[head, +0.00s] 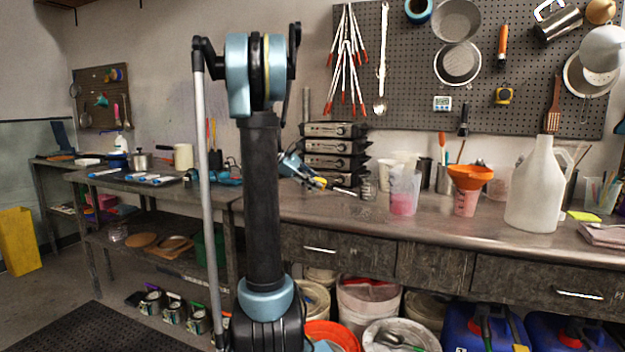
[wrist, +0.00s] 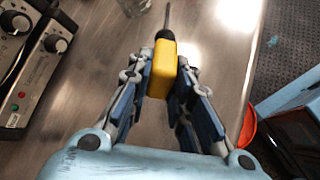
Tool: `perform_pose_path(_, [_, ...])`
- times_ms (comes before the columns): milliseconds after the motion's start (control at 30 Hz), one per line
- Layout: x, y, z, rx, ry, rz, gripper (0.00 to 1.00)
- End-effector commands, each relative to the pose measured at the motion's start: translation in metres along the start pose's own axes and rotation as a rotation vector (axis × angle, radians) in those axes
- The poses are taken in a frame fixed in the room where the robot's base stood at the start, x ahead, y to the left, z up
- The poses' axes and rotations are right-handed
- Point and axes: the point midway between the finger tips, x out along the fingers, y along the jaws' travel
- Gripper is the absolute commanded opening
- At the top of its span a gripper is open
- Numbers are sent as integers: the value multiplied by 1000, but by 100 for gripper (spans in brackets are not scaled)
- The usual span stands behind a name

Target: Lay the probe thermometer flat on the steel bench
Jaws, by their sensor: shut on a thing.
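The steel bench (head: 330,212) runs along the wall under the pegboard, and its bare top fills much of the wrist view (wrist: 75,120). My gripper (head: 317,182) is over the left part of the bench, in front of the stacked black units. It is shut on the yellow body of the probe thermometer (wrist: 163,68). In the wrist view the thermometer's dark collar and thin metal stem point away from my gripper, over the bench. I cannot tell whether the thermometer touches the bench top. In the head view it is small and partly hidden by my gripper.
Stacked black units (head: 335,145) stand just behind my gripper; their knobs show at left in the wrist view. A clear beaker (head: 368,186) and a pink-stained jug (head: 403,192) stand to the right. The bench front between gripper and jugs is clear. Buckets (head: 368,300) sit below.

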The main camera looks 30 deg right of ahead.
Motion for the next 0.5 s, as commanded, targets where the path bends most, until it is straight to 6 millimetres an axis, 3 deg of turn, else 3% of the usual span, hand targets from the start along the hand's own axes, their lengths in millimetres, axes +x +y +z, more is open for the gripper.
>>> perform_pose_path(500, [20,-14,-24,-1,0,0,0])
